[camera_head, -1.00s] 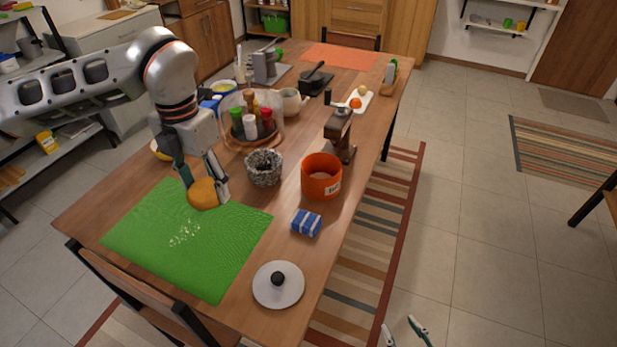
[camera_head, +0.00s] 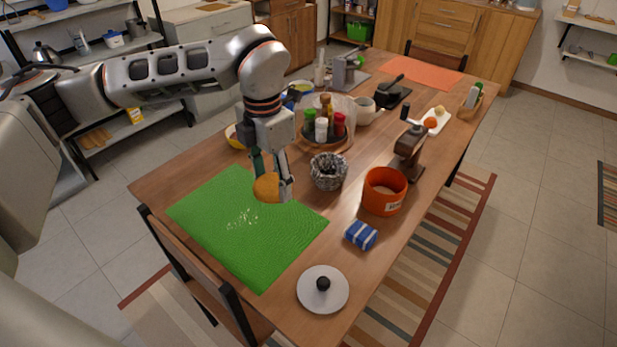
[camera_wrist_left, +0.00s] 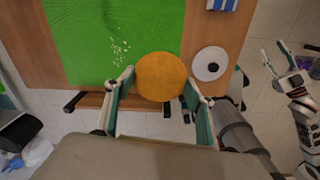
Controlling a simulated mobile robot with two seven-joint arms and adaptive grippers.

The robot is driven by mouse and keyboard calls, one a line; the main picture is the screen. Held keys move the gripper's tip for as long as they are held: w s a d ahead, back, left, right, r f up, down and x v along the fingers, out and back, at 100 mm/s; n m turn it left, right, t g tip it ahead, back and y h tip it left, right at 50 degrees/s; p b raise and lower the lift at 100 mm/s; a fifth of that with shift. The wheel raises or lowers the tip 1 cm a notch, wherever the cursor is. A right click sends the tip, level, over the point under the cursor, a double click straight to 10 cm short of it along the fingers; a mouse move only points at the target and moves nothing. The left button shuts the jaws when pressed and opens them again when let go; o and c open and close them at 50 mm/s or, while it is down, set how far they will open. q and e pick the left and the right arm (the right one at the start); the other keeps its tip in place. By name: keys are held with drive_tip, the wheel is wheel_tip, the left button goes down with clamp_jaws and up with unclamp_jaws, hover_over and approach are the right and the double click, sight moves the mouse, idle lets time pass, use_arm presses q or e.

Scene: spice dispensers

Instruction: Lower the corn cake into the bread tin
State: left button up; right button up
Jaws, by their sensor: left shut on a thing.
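The corn cake (camera_head: 266,187) is a round, golden-orange disc held between the fingers of my left gripper (camera_head: 272,180). It hangs above the far right part of the green mat. In the left wrist view the cake (camera_wrist_left: 161,77) lies between the two fingertips, its flat face showing. The bread tin (camera_head: 384,193) is an orange round tin with a white label, open at the top. It stands on the table to the right of the cake, apart from it. Its floor is partly hidden. My right gripper (camera_wrist_left: 281,64) shows only in the left wrist view, fingers apart and empty.
A dark woven pot (camera_head: 328,173) stands between the cake and the tin. A blue striped packet (camera_head: 361,235) and a white lid (camera_head: 322,290) with a black knob lie nearer. A wooden grinder (camera_head: 408,150) and a spice carousel (camera_head: 322,140) stand behind. Crumbs lie on the green mat (camera_head: 275,250).

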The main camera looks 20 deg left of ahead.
sight(266, 194)
use_arm(q)
drive_tip(key=m, duration=0.4)
drive_tip(key=shift+s+f, duration=0.2)
drive_tip(key=m, duration=0.3)
drive_tip(key=shift+s+f+m, duration=0.2)
drive_tip(key=shift+m, duration=0.2)
drive_tip(key=m, duration=0.4)
drive_tip(key=shift+s+f, duration=0.15)
drive_tip(key=m, duration=0.3)
drive_tip(key=shift+s+f+m, duration=0.2)
drive_tip(key=shift+m, duration=0.2)
drive_tip(key=m, duration=0.4)
drive_tip(key=shift+s+f, duration=0.15)
drive_tip(key=shift+f, duration=0.05)
drive_tip(key=m, duration=0.3)
drive_tip(key=shift+s+f+m, duration=0.2)
drive_tip(key=shift+m, duration=0.2)
drive_tip(key=m, duration=0.5)
drive_tip(key=shift+s+a+f+m, duration=0.1)
drive_tip(key=shift+s+f+m, duration=0.1)
drive_tip(key=shift+s+m, duration=0.1)
drive_tip(key=shift+s+f+m, duration=0.1)
drive_tip(key=shift+m, duration=0.5)
